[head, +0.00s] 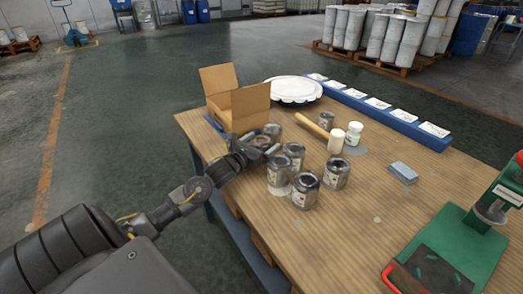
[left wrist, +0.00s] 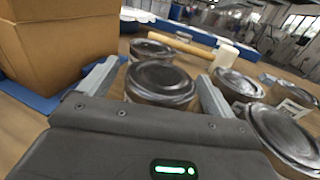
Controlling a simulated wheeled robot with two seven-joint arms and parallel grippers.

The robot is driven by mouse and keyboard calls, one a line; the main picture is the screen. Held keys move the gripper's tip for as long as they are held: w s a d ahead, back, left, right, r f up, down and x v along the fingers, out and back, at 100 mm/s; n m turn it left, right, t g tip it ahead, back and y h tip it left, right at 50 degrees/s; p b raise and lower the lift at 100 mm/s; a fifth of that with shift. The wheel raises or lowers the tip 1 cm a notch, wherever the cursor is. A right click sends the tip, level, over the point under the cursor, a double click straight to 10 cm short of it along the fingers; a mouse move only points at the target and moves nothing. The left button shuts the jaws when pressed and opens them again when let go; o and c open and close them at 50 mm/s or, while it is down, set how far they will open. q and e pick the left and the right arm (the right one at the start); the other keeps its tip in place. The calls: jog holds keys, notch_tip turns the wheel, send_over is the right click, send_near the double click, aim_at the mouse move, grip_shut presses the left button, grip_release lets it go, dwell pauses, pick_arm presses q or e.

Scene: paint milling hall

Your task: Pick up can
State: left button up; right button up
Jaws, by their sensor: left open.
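Several metal cans with dark grey lids and pale labels stand on the wooden table (head: 372,222). My left gripper (head: 262,147) is open at the table's left side, beside the cardboard box. In the left wrist view, one can (left wrist: 160,86) stands between the open fingers of my left gripper (left wrist: 158,72), with a gap to the right finger. Another can (left wrist: 150,48) is just behind it. More cans, including a near one (left wrist: 284,138), stand right of the gripper. In the head view, cans (head: 278,171) (head: 306,191) (head: 336,173) stand right of it. My right gripper is not in view.
An open cardboard box (head: 250,100) stands close behind and left of the gripper. A green press (head: 458,242) is at right. The table's middle is mostly clear.

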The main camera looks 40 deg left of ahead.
pick_arm(q)
jog(key=shift+c, duration=0.3)
jog(key=c, duration=1.2)
jog(key=shift+w, duration=0.1)
